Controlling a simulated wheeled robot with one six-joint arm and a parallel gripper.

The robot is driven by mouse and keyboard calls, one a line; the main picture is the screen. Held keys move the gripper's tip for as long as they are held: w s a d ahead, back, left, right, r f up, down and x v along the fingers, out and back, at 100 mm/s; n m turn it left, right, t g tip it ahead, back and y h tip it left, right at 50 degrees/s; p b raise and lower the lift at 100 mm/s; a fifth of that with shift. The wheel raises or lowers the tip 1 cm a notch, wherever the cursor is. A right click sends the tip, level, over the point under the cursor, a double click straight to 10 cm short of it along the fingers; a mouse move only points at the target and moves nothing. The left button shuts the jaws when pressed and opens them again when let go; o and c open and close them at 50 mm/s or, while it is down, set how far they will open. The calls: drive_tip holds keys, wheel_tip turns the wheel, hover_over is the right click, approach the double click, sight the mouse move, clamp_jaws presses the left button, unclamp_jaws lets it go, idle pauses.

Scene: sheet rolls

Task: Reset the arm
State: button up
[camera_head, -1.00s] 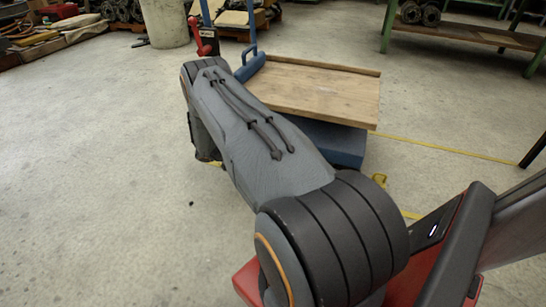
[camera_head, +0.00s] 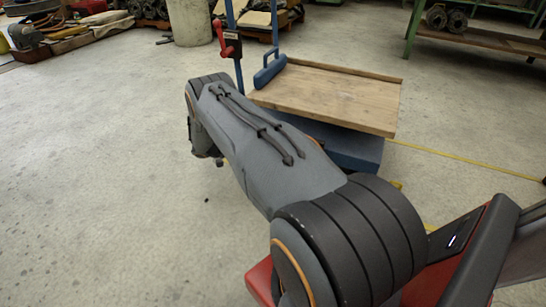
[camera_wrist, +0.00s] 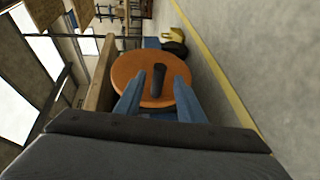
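My arm stretches across the head view from the bottom right to the upper left, its far joint bent down toward the floor. The end of the arm is hidden in the head view. In the wrist view, two blue fingers of my gripper (camera_wrist: 159,78) stand apart, with a gap between their tips. A round orange-brown disc (camera_wrist: 122,70) with a dark bar (camera_wrist: 158,82) in its middle shows behind the fingers. I see nothing clearly gripped.
A blue cart with a wooden board top (camera_head: 340,95) stands beyond my arm, close to it. A red crank (camera_head: 225,42) is on its post. A green-legged bench (camera_head: 480,38) is at the back right. Open concrete floor (camera_head: 90,170) lies to the left.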

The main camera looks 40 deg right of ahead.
idle(0.4)
